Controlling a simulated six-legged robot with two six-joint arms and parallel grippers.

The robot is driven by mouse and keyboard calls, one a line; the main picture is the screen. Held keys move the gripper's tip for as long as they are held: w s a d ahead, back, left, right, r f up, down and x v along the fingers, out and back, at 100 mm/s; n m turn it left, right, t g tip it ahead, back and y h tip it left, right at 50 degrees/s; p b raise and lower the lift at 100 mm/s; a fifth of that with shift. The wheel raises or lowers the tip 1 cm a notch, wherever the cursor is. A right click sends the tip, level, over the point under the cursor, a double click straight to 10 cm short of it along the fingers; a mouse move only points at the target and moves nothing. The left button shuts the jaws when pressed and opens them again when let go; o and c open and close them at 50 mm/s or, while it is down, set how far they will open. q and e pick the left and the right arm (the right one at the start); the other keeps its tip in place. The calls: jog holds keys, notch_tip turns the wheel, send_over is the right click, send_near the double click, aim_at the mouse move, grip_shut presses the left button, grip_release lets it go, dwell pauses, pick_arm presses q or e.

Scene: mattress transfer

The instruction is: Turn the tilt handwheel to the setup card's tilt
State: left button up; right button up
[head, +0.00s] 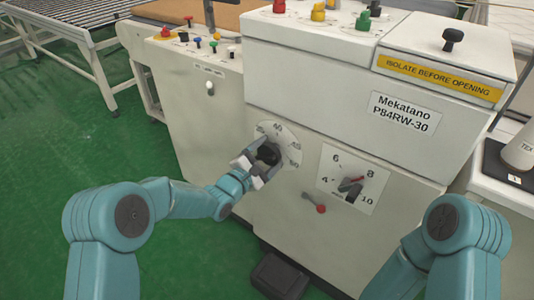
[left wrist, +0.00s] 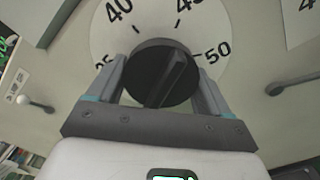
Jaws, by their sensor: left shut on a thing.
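A round black knob (head: 268,154) sits on a white dial (head: 277,131) on the machine's front. In the left wrist view the black knob (left wrist: 160,72) has a raised grip bar, and the dial (left wrist: 190,22) reads 40 and 50, with 35 partly cut off. My left gripper (head: 262,160) is shut on this knob, with one finger on each side of it. My right gripper is out of view. A second dial plate (head: 333,172) to the right reads 4, 6, 8, 10, with a red pointer and dark knob (head: 351,188). No setup card is readable.
A small crank lever with a red ball (head: 321,209) sits below and between the dials. A white-knobbed lever (head: 210,88) is at the upper left. A dark foot pedal (head: 279,277) lies on the green floor (head: 60,150). A roller conveyor (head: 70,18) stands at the back left.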

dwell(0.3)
pick_arm(q)
jog(key=o, duration=1)
jog(key=shift+c, duration=0.2)
jog(key=shift+s+a, duration=0.1)
jog(key=p+v, duration=0.1)
jog(key=v, duration=1.5)
jog(key=shift+s, duration=0.1)
